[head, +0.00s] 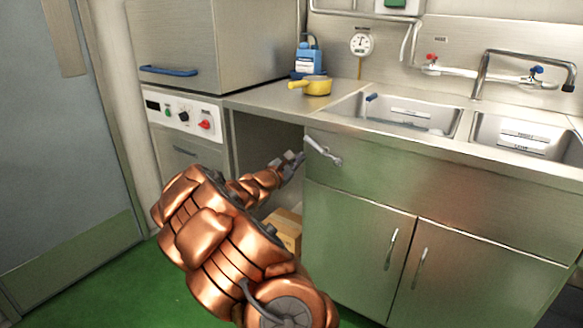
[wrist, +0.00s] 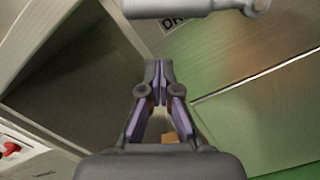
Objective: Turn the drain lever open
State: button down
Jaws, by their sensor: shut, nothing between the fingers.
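The drain lever (head: 323,150) is a grey metal handle on the front panel below the sinks, near the panel's left edge. It slants down to the right in the head view. In the wrist view the lever (wrist: 190,8) crosses the top edge, partly cut off, with a round knob at its right end. My gripper (head: 294,158) is just left of the lever, before the open bay. In the wrist view my gripper's fingertips (wrist: 159,72) are together and empty, below the lever in the picture. Whether they touch it I cannot tell.
A partly hidden label (wrist: 173,22) sits behind the lever. Two sink basins (head: 408,115) are above, and cabinet doors (head: 360,225) below. A cardboard box (head: 287,230) stands in the open bay.

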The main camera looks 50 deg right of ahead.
jog(key=shift+s+d+r, duration=0.15)
jog(key=shift+s+r, duration=0.25)
jog(key=shift+r, duration=0.35)
jog(key=shift+s+d+r, duration=0.1)
jog(key=shift+s+r, duration=0.3)
jog(key=shift+r, duration=0.3)
jog(key=shift+r+m+b, duration=0.2)
jog(key=shift+m+b, duration=0.1)
jog(key=shift+b, duration=0.25)
